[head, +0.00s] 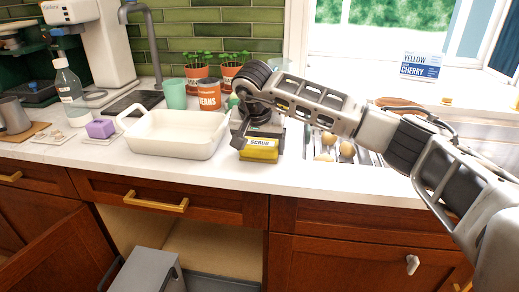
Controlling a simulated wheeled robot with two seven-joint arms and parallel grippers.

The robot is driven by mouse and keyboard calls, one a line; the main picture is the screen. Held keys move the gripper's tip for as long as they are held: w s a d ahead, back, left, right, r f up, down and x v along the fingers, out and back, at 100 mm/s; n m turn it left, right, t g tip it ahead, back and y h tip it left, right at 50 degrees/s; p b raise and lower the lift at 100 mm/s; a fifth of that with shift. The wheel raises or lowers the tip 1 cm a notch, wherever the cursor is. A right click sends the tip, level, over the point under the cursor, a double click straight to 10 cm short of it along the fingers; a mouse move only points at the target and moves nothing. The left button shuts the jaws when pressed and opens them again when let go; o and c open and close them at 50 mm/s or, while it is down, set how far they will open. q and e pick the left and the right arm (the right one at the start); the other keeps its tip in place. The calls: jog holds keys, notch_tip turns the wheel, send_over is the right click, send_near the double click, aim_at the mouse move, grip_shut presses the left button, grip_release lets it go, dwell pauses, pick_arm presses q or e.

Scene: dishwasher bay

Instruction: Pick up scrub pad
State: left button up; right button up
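A yellow scrub pad (259,151), with a pale label reading "SCRUB", is near the counter's front edge, right of the white baking dish. My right gripper (257,138) reaches in from the right and points down at the pad. One dark finger shows by the pad's left end, and dark gripper parts lie just behind and above the pad. Whether the fingers touch the pad or have closed on it cannot be told, as the gripper's far side is hidden. My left gripper is not in view.
The white baking dish (175,134) stands close on the left. Several round brown items (346,149) lie by the slatted drainer at right. A cabinet below stands open.

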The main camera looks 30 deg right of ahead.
aim_at(260, 140)
jog(key=shift+c, duration=1.2)
jog(key=shift+r, duration=0.15)
jog(key=shift+r, duration=0.3)
notch_tip(260, 140, up, 2)
jog(key=shift+r, duration=0.2)
jog(key=s+a+r+b, duration=0.1)
jog(key=s+a+r, duration=0.7)
jog(key=s, duration=0.3)
jog(key=shift+v, duration=0.9)
jog(key=shift+w, duration=0.2)
